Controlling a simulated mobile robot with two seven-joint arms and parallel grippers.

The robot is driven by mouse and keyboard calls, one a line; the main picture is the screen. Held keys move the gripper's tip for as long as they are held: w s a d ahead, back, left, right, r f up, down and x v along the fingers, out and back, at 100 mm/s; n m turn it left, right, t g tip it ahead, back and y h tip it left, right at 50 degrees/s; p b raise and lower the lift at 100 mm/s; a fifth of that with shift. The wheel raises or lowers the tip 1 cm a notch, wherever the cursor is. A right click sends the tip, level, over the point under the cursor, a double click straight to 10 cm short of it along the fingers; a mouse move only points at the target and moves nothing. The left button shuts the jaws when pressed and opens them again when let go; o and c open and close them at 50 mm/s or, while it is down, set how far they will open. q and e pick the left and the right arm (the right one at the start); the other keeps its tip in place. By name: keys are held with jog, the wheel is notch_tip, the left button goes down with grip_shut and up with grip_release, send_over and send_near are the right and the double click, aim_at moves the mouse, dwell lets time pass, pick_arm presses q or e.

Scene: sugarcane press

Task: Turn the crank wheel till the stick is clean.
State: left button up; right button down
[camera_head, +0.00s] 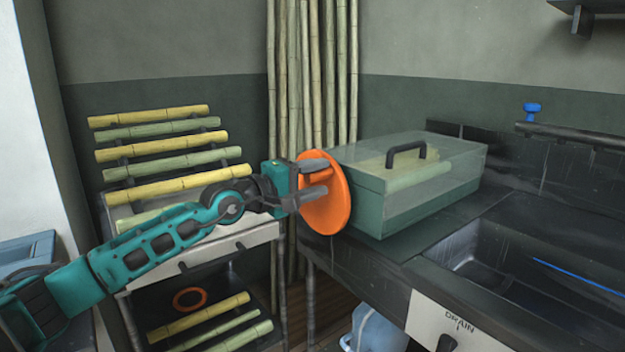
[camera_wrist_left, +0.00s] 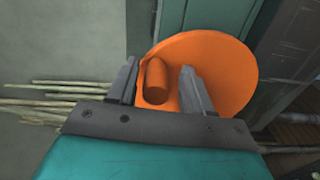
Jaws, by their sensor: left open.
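The orange crank wheel (camera_head: 338,200) is mounted on the left end of the press, a green box (camera_head: 385,212) with a clear cover and a black handle. A pale yellow-green stick (camera_head: 418,174) shows through the cover. My left gripper (camera_head: 322,178) is at the wheel's outer face. In the left wrist view the wheel (camera_wrist_left: 222,72) has an orange knob (camera_wrist_left: 156,80) standing out from it. The knob is between the two open fingers (camera_wrist_left: 160,88), with a gap on the right side. My right gripper is in neither view.
A rack of cane sticks (camera_head: 165,157) stands on the left, with more sticks on a lower shelf (camera_head: 205,318). Tall canes (camera_head: 312,80) lean in the corner. A dark sink (camera_head: 530,262) is right of the press, and a blue container (camera_head: 375,328) sits below the counter.

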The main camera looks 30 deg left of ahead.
pick_arm(q)
jog(key=shift+s, duration=0.1)
jog(key=p+v, duration=0.7)
jog(key=v, duration=0.5)
jog(key=shift+s+a+p, duration=0.25)
jog(key=shift+s+p, duration=0.05)
jog(key=shift+p, duration=0.1)
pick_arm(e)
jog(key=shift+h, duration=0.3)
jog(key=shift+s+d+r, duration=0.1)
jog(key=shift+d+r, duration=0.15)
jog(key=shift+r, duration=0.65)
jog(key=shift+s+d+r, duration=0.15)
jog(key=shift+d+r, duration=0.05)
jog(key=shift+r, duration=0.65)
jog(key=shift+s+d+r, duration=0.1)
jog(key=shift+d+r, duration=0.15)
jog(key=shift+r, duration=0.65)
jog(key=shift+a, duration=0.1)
